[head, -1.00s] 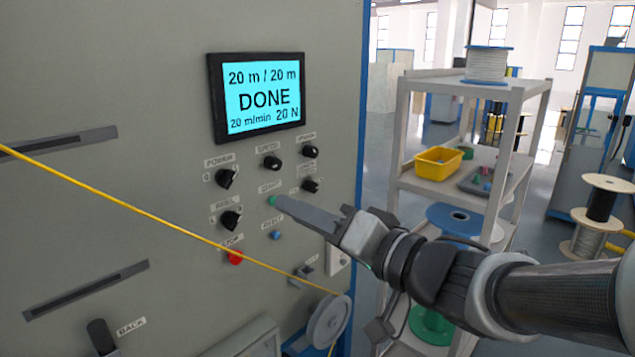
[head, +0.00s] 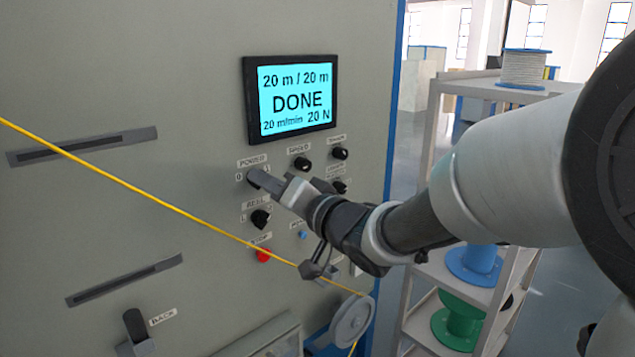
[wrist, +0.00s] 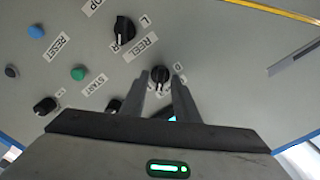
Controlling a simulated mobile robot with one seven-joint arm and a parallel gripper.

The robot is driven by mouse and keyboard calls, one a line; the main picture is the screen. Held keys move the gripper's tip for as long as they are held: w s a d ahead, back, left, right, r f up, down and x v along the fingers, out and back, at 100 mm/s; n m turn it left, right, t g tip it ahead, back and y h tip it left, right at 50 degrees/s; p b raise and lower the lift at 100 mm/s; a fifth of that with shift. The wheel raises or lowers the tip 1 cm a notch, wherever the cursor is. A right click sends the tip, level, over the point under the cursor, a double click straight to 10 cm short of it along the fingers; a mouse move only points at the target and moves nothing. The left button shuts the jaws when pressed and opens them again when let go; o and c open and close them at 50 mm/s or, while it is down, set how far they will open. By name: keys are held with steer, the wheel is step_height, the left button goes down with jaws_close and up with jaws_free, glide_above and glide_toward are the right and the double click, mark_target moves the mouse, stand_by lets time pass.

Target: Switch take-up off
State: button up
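The take-up panel carries a black POWER knob (wrist: 160,74) with O and I marks. In the head view the POWER label (head: 252,162) shows, and my fingers mostly cover the knob. My gripper (head: 262,180) points at the panel there. In the wrist view my gripper's two fingers (wrist: 160,88) stand on either side of the knob, apart, with a small gap visible to it. I cannot tell which mark the knob points to. The lit display (head: 291,101) reads "20 m / 20 m", "DONE", "20 m/min 20 N".
The REEL knob (head: 261,218) and red STOP button (head: 263,255) sit below. The SPEED knob (head: 301,164) is to the right. The yellow cable (head: 150,198) runs diagonally down to a grey pulley (head: 352,322). A shelf rack with spools stands at right.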

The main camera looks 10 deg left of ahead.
steer(key=shift+w+a, duration=0.1)
jaws_close()
steer(key=shift+n+b, duration=0.35)
steer(key=shift+n, duration=0.05)
steer(key=shift+n+b, duration=5.55)
steer(key=shift+n, duration=3.05)
